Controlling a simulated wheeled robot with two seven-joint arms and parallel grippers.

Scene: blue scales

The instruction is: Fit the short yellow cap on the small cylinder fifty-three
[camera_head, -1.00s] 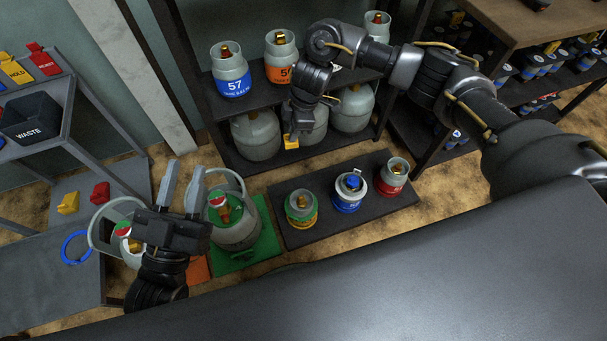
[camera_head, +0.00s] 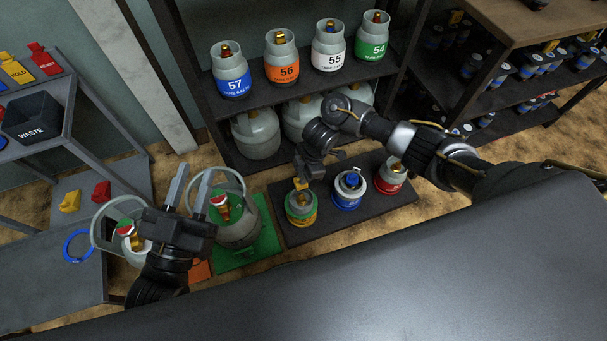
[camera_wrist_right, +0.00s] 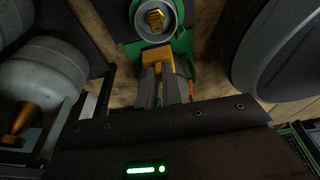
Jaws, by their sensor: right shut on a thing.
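My right gripper (camera_head: 304,171) is shut on the short yellow cap (camera_wrist_right: 157,62), which also shows in the head view (camera_head: 300,184). It holds the cap close above the leftmost small cylinder (camera_head: 301,212), which has a green and yellow band. In the right wrist view, a grey collar with a brass valve (camera_wrist_right: 155,18) lies just beyond the cap, apart from it in the picture. I cannot read a number fifty-three on any small cylinder. My left gripper (camera_head: 188,190) is open and empty beside a large grey cylinder (camera_head: 238,232).
Blue-banded (camera_head: 349,192) and red-banded (camera_head: 391,180) small cylinders share the dark mat (camera_head: 330,226). The large cylinder stands on a green mat (camera_head: 262,250). A rack shelf (camera_head: 255,100) behind holds cylinders 57, 56, 55 and 54. A waste bin (camera_head: 32,120) is at left.

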